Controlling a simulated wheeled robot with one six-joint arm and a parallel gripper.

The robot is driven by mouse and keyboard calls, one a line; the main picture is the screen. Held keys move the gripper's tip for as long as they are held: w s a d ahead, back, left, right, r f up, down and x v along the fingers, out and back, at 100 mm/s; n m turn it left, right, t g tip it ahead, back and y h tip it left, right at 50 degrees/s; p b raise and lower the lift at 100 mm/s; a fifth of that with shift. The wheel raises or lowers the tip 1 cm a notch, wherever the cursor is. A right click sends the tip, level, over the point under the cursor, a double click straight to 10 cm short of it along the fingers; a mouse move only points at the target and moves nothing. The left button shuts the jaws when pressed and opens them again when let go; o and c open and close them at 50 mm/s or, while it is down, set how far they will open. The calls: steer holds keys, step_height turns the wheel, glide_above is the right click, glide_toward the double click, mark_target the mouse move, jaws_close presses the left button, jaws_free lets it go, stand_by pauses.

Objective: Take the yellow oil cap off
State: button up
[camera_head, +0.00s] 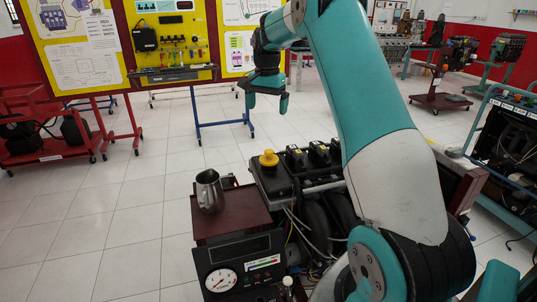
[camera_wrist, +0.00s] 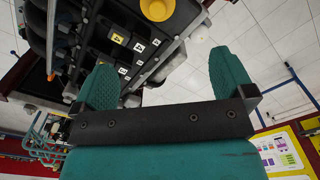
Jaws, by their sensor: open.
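The yellow oil cap (camera_head: 268,158) sits on top of the black engine cover (camera_head: 273,181), at its left end. In the wrist view the yellow cap (camera_wrist: 157,8) shows at the top edge, partly cut off by the frame. My gripper (camera_head: 266,102) is in the air above and behind the engine, apart from the cap. Its two green fingers (camera_wrist: 166,88) are spread, with nothing between them.
A metal jug (camera_head: 209,190) stands on the dark red top (camera_head: 229,214) left of the cap. A gauge panel (camera_head: 238,268) is below it. Yellow display boards (camera_head: 173,40) stand behind, and a red cart (camera_head: 45,140) is at far left. Open tiled floor lies between.

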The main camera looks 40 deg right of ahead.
mark_target(269, 151)
steer(key=f+p, duration=0.1)
steer(key=f, duration=0.3)
steer(key=f+p, duration=0.1)
steer(key=f, duration=0.3)
steer(key=f+p, duration=0.1)
steer(key=f, duration=0.3)
steer(key=shift+d+f, duration=0.1)
steer(key=shift+d, duration=0.25)
step_height(269, 151, down, 4)
steer(key=p, duration=0.2)
steer(key=shift+s+a+p, duration=0.1)
steer(key=shift+p, duration=0.3)
steer(key=shift+f, duration=0.65)
steer(key=c, duration=1)
